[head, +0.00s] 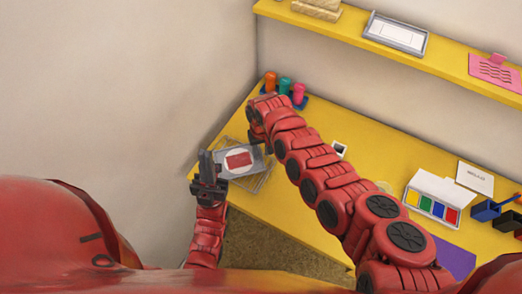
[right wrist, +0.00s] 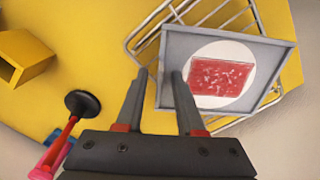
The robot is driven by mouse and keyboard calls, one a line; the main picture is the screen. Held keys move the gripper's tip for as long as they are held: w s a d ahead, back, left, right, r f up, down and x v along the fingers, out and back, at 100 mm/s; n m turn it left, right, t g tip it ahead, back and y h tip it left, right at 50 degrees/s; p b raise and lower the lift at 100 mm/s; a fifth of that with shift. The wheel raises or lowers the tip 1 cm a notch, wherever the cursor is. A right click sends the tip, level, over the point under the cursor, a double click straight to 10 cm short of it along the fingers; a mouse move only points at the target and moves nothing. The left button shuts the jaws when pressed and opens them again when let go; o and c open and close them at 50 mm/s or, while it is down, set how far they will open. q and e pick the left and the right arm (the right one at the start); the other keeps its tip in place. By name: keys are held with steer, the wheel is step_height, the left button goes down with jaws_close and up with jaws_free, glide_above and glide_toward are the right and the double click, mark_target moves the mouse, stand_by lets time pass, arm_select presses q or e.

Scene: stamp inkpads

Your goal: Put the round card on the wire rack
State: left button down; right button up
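The round white card (right wrist: 221,75) with a red rectangular print lies in a grey tray (right wrist: 270,55) in the right wrist view. The card also shows in the head view (head: 229,169). The wire rack (right wrist: 147,30) is under the tray; whether they touch is unclear. My right gripper (right wrist: 160,71) is open and empty at the tray's near left edge, with one fingertip overlapping that edge in the picture. It is partly hidden by its arm in the head view (head: 258,137). My left gripper (head: 207,168) is at the tray's left end; its grip is unclear.
Orange, teal and pink stamps (head: 284,88) stand at the table's back left corner. A yellow shelf (head: 385,46) runs above. My right arm crosses the table's middle.

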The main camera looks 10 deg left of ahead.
steer(key=shift+r, duration=0.1)
steer(key=shift+r, duration=0.15)
steer(key=shift+w+r, duration=0.1)
steer(key=shift+r, duration=0.2)
step_height(320, 180, up, 11)
steer(key=b, duration=0.3)
steer(key=shift+r, duration=0.1)
